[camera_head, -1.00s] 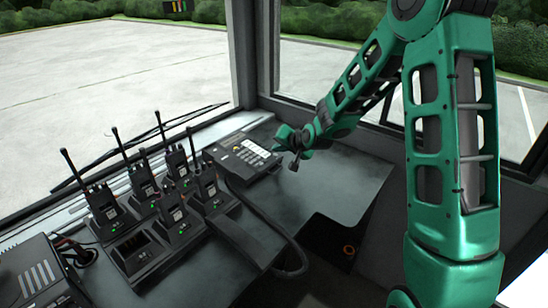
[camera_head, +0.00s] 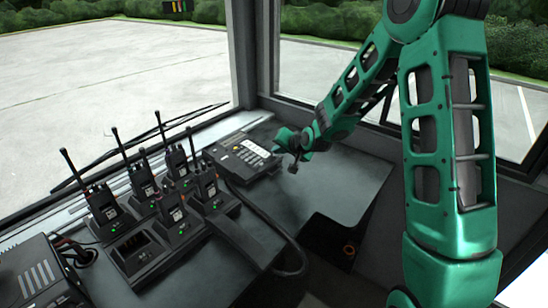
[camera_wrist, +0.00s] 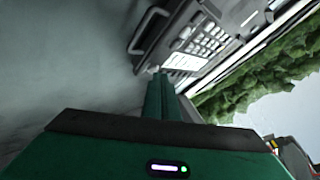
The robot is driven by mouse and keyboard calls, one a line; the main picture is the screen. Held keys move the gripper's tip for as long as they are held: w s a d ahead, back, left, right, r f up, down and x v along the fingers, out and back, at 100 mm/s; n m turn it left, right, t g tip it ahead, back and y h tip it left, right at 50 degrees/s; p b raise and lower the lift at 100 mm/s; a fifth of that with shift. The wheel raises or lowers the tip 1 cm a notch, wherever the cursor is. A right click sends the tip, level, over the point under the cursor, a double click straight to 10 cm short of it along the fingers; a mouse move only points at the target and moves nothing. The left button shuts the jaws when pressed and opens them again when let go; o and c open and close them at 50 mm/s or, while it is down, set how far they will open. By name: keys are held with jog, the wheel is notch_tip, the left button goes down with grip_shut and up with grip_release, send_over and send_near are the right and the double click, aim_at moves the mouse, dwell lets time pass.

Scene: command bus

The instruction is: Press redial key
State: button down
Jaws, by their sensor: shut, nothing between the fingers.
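The desk phone (camera_head: 243,156) sits on the dark dashboard counter, at the back near the window post. Its keypad (camera_wrist: 208,41) shows in the wrist view as rows of pale keys beside a light panel. I cannot read which key is redial. My gripper (camera_head: 291,152) is at the right edge of the phone in the head view. In the wrist view its fingers (camera_wrist: 161,78) are together and empty, with their tips at the phone's near edge beside the light panel. I cannot tell whether they touch it.
Several handheld radios (camera_head: 104,205) stand in chargers left of the phone. An empty charger (camera_head: 138,250) is in front. A thick black cable (camera_head: 268,217) curves over the counter. The counter (camera_head: 345,185) right of the phone is clear.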

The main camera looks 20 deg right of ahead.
jog(key=shift+f, duration=0.15)
dwell(0.5)
jog(key=shift+s+r, duration=0.1)
jog(key=shift+r, duration=0.6)
jog(key=shift+d+r, duration=0.1)
jog(key=r, duration=0.4)
jog(key=shift+s+d+r, duration=0.2)
jog(key=shift+s+r, duration=0.05)
jog(key=shift+r, duration=0.1)
dwell(0.4)
